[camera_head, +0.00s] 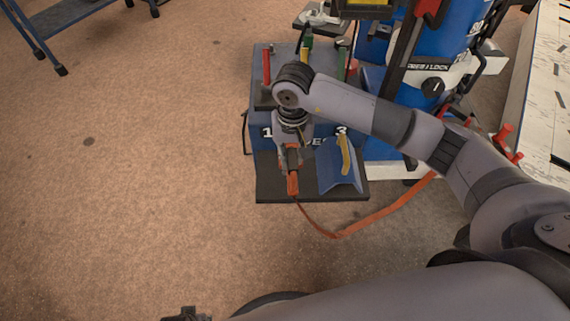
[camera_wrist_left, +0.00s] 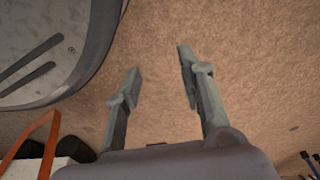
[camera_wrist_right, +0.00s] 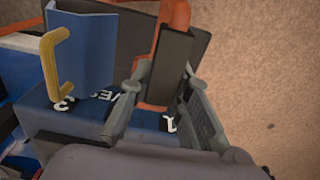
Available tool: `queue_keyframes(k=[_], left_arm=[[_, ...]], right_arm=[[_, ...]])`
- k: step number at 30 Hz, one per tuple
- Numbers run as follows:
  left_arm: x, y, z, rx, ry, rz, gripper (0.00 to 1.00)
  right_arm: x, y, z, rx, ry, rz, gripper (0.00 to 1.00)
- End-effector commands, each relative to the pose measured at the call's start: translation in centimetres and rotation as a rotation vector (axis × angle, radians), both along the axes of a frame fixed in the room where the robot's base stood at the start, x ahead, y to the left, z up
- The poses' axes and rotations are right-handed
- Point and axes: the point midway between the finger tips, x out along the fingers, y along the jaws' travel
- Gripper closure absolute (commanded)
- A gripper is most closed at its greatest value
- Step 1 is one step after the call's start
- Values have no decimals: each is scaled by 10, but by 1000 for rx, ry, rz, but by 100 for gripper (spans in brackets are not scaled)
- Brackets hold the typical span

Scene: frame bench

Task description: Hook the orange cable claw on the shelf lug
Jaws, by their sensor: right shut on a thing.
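The orange cable claw (camera_head: 293,184) is in my right gripper (camera_head: 290,155), over the front left of the dark shelf (camera_head: 270,191) on the blue box. In the right wrist view the fingers stand on both sides of a black block with orange parts (camera_wrist_right: 178,14). An orange cable (camera_head: 375,219) hangs from the claw, loops below the shelf and runs to the right. I cannot make out the shelf lug; the gripper and claw cover that part. My left gripper (camera_wrist_left: 160,62) is open and empty above bare floor.
A blue angled piece (camera_head: 330,172) with a yellow handle (camera_head: 344,155) sits on the shelf right of the claw. Red and green handles stand on the box (camera_head: 257,110). A blue cylinder unit (camera_head: 440,60) is behind. Floor on the left is clear; a blue cart (camera_head: 65,18) stands far left.

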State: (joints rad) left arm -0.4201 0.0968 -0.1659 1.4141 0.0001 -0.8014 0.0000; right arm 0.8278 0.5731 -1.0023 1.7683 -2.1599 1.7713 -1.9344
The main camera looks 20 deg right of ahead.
Motion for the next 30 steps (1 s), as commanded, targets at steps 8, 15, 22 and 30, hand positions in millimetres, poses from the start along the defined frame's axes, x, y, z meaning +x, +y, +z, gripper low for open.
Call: queue_keyframes(k=[8, 15, 22, 30], left_arm=[[15, -1, 8, -1, -13, 3, 64], [15, -2, 9, -1, -14, 3, 64], [18, -2, 12, -1, -18, 3, 64], [27, -3, 28, -3, -29, 5, 64]], right_arm=[[18, 8, -7, 5, 0, -31, 100], [17, 8, -6, 5, 0, -31, 100], [17, 8, -6, 5, -1, -30, 100], [16, 9, -9, 4, 1, -30, 100]])
